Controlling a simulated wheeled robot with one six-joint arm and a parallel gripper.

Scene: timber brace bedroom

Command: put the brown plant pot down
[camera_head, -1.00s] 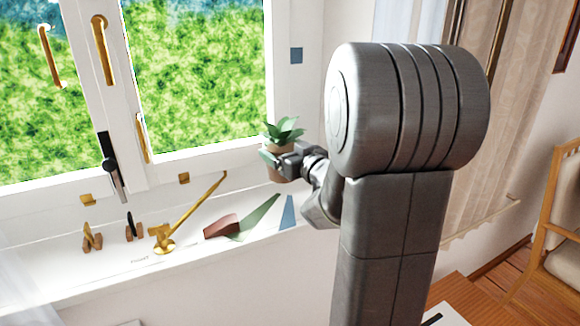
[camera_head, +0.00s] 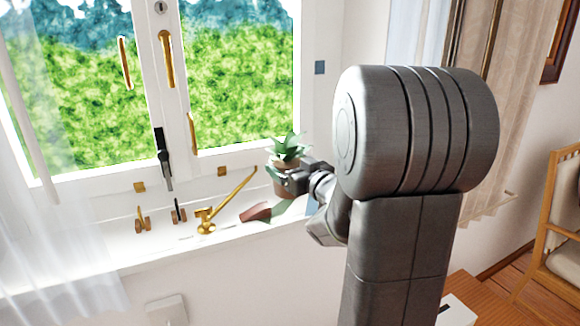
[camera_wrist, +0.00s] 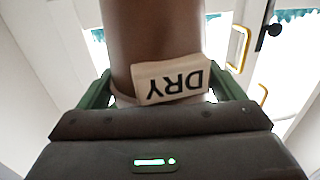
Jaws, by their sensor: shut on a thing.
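The brown plant pot (camera_head: 281,184) with a green leafy plant (camera_head: 288,150) is upright over the right part of the white windowsill. My gripper (camera_head: 287,186) is shut on the pot from the right. In the wrist view the brown pot (camera_wrist: 158,35) fills the top middle, between the green fingers of my gripper (camera_wrist: 158,92). A pale tag (camera_wrist: 170,80) reading DRY, upside down, is on the pot. I cannot tell whether the pot's base touches the sill; my gripper and the pot hide that spot.
On the windowsill (camera_head: 130,262), a brass stay (camera_head: 206,222) slants up towards the pot. A dark red flat piece (camera_head: 256,213) and a green piece lie close below the pot. Small brass-and-wood pieces (camera_head: 142,222) stand farther left. A sheer curtain (camera_head: 60,250) hangs at left.

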